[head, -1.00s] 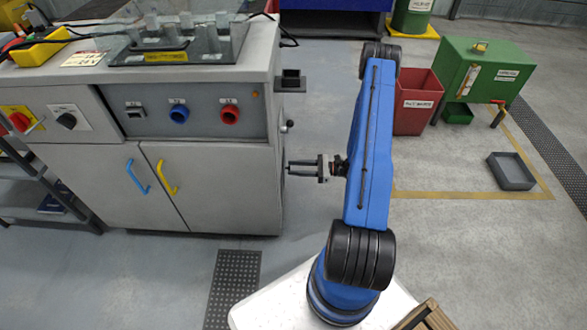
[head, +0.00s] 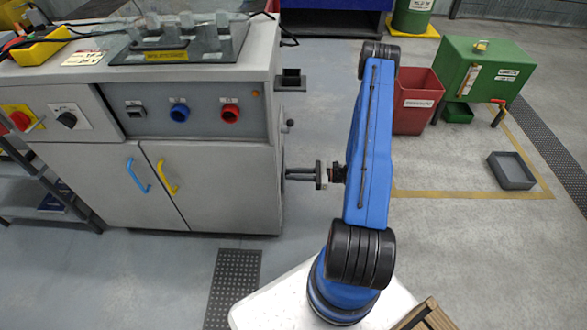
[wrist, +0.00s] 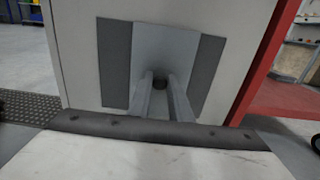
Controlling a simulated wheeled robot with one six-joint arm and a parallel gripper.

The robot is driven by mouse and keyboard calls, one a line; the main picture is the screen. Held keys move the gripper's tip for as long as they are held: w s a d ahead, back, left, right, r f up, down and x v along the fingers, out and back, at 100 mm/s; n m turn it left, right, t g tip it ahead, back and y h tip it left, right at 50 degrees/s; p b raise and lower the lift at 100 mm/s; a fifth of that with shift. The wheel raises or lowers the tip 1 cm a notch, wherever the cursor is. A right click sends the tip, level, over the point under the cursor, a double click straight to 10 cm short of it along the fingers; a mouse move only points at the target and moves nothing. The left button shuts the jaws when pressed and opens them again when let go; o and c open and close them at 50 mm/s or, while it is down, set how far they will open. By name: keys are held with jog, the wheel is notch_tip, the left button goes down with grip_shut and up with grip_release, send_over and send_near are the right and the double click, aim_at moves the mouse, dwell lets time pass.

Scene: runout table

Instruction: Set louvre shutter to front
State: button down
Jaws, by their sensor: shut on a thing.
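The grey cabinet (head: 235,187) stands on the left in the head view. In the wrist view its side carries a pale plate (wrist: 185,45) between two dark grey panels (wrist: 114,62), which seems to be the louvre shutter; no slats can be made out. A small dark knob (wrist: 160,82) stands on the plate between my fingertips. My gripper (wrist: 161,88) is shut on this knob, with one finger on each side. In the head view my gripper (head: 290,174) reaches left to the cabinet's right side; its fingertips meet the side edge-on, and the knob is hidden.
A lever with a black ball (head: 290,123) and a dark bracket (head: 291,79) stick out of the cabinet's side above my gripper. A red bin (head: 416,101) and a green box (head: 482,75) stand to the right.

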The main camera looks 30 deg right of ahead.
jog(key=s+a, duration=0.3)
jog(key=s, duration=0.2)
jog(key=shift+a, duration=0.2)
jog(key=c, duration=1.7)
grip_release()
jog(key=shift+s, duration=0.1)
jog(key=shift+o, duration=0.2)
jog(key=v, duration=1.7)
jog(key=shift+d, duration=0.2)
jog(key=shift+s, duration=0.15)
